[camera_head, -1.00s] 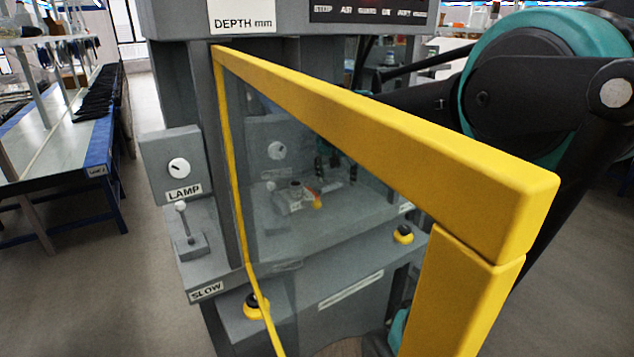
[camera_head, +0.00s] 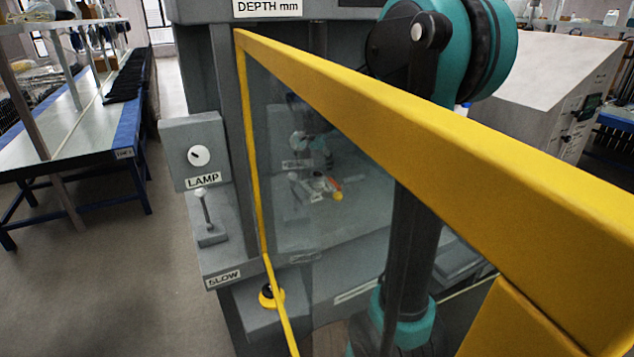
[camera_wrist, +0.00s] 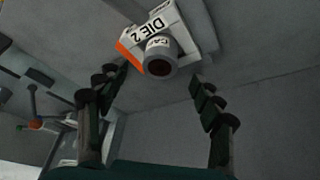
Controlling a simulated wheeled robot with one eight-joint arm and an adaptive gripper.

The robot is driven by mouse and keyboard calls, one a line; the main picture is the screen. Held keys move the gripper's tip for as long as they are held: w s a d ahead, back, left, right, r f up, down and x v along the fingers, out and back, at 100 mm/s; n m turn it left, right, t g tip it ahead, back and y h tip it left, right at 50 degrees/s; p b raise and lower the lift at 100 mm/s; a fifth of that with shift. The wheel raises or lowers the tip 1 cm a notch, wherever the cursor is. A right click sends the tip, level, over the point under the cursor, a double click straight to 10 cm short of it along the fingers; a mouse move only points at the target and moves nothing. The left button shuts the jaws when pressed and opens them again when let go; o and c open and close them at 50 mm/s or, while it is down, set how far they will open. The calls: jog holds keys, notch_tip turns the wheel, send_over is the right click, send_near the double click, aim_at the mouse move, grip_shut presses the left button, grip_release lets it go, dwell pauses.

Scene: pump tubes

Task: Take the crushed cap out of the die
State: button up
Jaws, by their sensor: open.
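In the wrist view a white block labelled DIE 2 (camera_wrist: 188,22), with an orange edge, lies ahead at the top. A grey cylinder with a dark round end, the crushed cap by its partly readable label (camera_wrist: 158,44), sits at the die. My gripper (camera_wrist: 161,78) is open, its two dark segmented fingers to the left and right of the cap's end. No contact shows between fingers and cap. In the head view the die (camera_head: 316,186) shows small behind the clear guard. My gripper is hard to make out there.
The yellow-framed guard (camera_head: 400,110) crosses the head view in front of the grey press. A LAMP knob box (camera_head: 196,155), a SLOW lever (camera_head: 206,218) and a yellow-black button (camera_head: 270,296) are at the left. A blue-edged bench (camera_head: 85,120) stands further left.

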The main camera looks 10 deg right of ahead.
jog(key=shift+x, duration=2.8)
jog(key=c, duration=1.5)
jog(key=shift+o, duration=0.2)
jog(key=shift+r, duration=0.15)
